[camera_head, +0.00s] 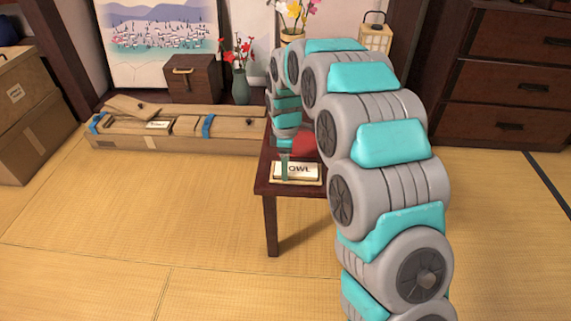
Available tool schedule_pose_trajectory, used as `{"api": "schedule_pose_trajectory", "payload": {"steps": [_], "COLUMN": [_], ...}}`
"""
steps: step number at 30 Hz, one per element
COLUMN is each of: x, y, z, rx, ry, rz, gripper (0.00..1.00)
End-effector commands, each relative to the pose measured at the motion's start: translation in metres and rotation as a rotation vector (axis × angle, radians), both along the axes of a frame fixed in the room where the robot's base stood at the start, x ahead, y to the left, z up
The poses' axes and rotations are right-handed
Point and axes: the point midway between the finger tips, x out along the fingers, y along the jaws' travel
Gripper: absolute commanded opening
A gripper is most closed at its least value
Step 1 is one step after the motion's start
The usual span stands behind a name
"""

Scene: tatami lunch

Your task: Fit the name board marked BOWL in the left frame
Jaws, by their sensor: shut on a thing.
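A white name board (304,169) shows the letters OWL. A dark green finger of my gripper (285,168) covers its left part, where a first letter may be. My gripper is shut on the board, pointing down from my arm, which arches over from the right. The board is at the front edge of a dark red-brown table (262,187). A pale frame-like edge (296,182) shows just below the board. I cannot tell whether the board is seated in it, resting on it or held above it. My arm hides the table's right side, so other frames cannot be seen.
A red object (303,144) lies on the table behind the board. A long wooden box (110,143) with blue bands lies behind left. A vase of red flowers (239,85) and a dark chest (193,80) stand further back. The tatami at left is clear.

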Motion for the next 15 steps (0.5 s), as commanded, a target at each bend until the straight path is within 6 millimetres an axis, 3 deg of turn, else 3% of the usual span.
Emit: {"api": "schedule_pose_trajectory", "payload": {"steps": [1, 8, 15], "x": [-0.0002, -0.0002, -0.0001], "y": [-0.0001, -0.0001, -0.0002], "z": [-0.0005, -0.0006, -0.0002], "rx": [0.0, 0.0, 0.0], "ry": [0.001, 0.001, 0.001], "rz": [0.0, 0.0, 0.0], "gripper": [0.75, 1.0, 1.0]}}
